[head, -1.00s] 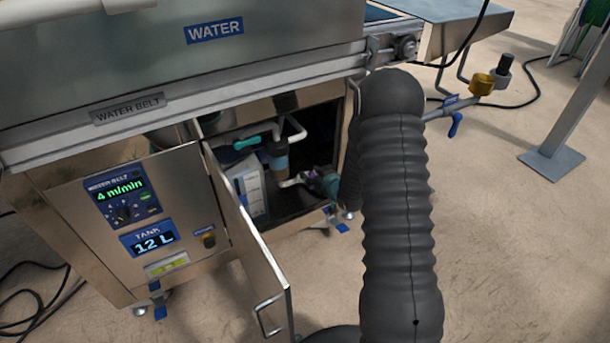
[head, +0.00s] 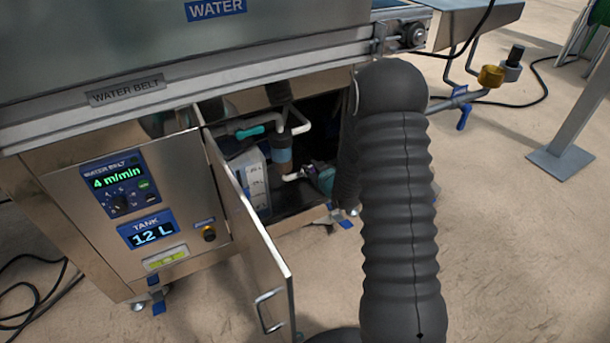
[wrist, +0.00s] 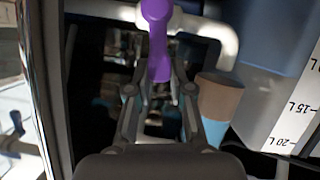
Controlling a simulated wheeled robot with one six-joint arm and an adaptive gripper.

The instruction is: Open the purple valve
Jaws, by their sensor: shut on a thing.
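The purple valve's handle (wrist: 157,38) shows at the top middle of the wrist view, running lengthwise down between my fingertips. My gripper (wrist: 160,72) is shut on its lower end. A pale pipe (wrist: 212,32) runs behind and beside the handle. In the head view my arm covers most of the cabinet's right side. My gripper and the purple handle cannot be made out clearly there. The handle's turn angle relative to its pipe is hard to tell.
The open cabinet door (head: 250,235) stands left of my arm. Inside are a teal valve handle (head: 250,131), a white tank with litre marks (head: 250,172), and a brown-and-blue cylinder (wrist: 219,95) close right of my fingers. A blue-handled valve (head: 464,117) is outside, right.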

